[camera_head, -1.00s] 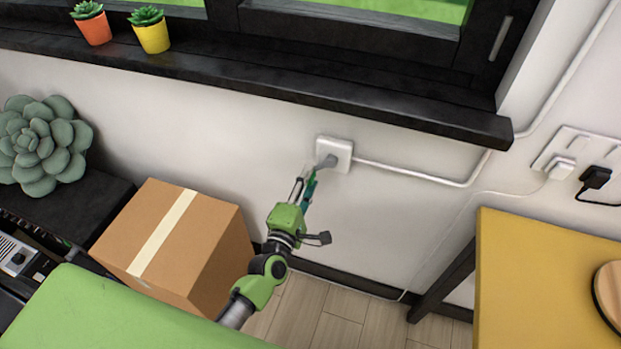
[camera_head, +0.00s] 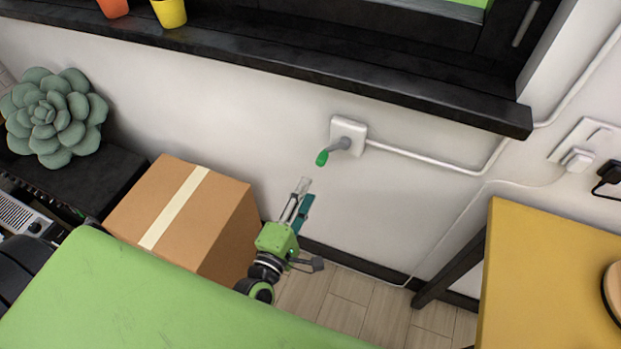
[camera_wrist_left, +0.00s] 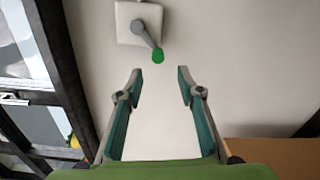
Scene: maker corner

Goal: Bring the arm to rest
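My left gripper (camera_head: 300,203) is in front of the white wall, below and left of a white wall box (camera_head: 348,135). The box carries a grey lever with a green tip (camera_head: 322,158). The gripper is apart from the lever. In the left wrist view my left gripper (camera_wrist_left: 158,85) has its two fingers spread wide with nothing between them. The lever's green tip (camera_wrist_left: 158,56) shows beyond the fingers there, hanging from the white box (camera_wrist_left: 138,22). My right gripper is not in view.
A cardboard box (camera_head: 185,215) stands left of my left gripper. A dark window sill (camera_head: 300,85) runs above. A yellow table (camera_head: 545,270) is at the right, with wooden floor (camera_head: 350,305) between. A green surface (camera_head: 130,300) fills the lower left. A succulent (camera_head: 55,115) sits far left.

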